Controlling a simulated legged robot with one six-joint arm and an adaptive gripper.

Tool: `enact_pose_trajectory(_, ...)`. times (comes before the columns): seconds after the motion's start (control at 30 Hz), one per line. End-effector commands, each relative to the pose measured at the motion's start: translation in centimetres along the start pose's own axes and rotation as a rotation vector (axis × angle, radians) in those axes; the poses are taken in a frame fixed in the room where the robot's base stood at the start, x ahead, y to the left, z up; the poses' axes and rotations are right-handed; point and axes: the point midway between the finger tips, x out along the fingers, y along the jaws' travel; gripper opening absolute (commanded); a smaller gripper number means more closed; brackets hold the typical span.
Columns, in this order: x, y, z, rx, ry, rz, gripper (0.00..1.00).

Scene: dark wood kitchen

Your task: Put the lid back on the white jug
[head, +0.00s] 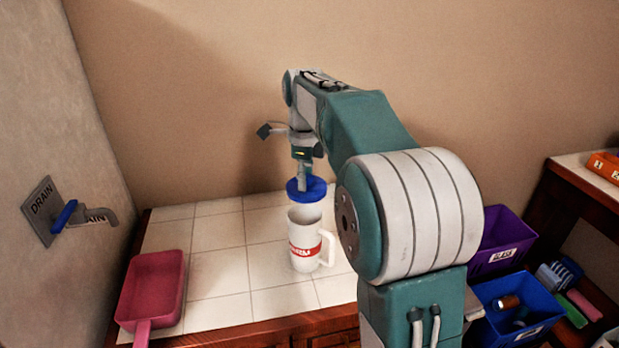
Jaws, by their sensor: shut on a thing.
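The white jug (306,246) stands upright on the tiled counter, with a red band of lettering and a handle on its right side. Its open rim faces up. The blue lid (307,190) is held just above the jug's rim and looks roughly level. My gripper (302,180) is shut on the lid from above. In this view the lid's lower edge is close to the far rim of the jug, and I cannot tell the exact gap. The fingertips are small and partly hidden.
A pink dustpan (153,287) lies at the counter's left. A drain tap with a blue handle (65,215) is on the left wall. At right are a purple bin (500,240) and a blue bin (515,308) with items. The tiles left of the jug are clear.

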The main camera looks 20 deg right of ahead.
Motion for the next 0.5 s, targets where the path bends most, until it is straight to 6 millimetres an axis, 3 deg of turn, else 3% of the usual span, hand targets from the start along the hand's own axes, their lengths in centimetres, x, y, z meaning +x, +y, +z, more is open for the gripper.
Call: enact_pose_trajectory(0.5, 4.4, -0.3, -0.5, -0.001, -0.003, 0.006, 0.09)
